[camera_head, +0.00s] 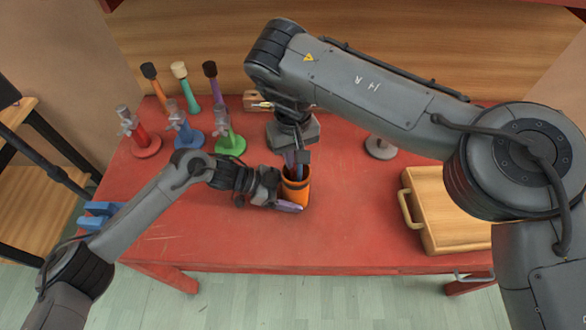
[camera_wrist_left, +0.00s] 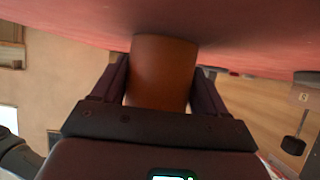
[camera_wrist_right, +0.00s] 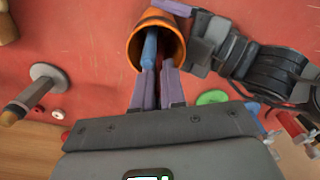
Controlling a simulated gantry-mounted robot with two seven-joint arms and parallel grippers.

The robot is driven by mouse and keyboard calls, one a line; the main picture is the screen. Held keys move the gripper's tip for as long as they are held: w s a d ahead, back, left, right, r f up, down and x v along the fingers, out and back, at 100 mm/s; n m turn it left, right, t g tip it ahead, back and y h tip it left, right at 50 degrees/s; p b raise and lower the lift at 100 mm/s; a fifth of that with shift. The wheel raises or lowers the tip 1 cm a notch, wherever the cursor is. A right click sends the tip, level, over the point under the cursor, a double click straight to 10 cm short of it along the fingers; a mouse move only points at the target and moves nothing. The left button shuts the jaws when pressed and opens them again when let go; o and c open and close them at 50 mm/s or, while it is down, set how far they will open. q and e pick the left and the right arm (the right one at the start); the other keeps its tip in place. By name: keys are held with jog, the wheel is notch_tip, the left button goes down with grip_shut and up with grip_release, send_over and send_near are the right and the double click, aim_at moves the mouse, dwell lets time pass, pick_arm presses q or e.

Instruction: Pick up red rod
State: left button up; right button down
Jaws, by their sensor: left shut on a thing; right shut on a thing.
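An orange cup (camera_head: 296,190) stands near the middle of the red table, and it also shows in the left wrist view (camera_wrist_left: 164,72). My left gripper (camera_head: 289,203) is shut around the cup, one finger on each side. My right gripper (camera_head: 294,161) points down over the cup's mouth, and its fingertips (camera_wrist_right: 159,72) also show in the right wrist view. It is shut on a rod, mostly hidden between the fingers; it looks dark reddish, but the colour is hard to tell. A blue rod (camera_wrist_right: 149,50) leans inside the cup beside the fingertips.
Red (camera_head: 143,140), blue (camera_head: 187,133) and green (camera_head: 230,139) stands are at the left, with several mallets behind. A wooden box (camera_head: 445,205) with a handle is at the right. The front of the red table (camera_head: 345,240) is clear.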

notch_tip(320, 180, up, 18)
dwell(0.7)
pick_arm(q)
jog(key=o, duration=0.8)
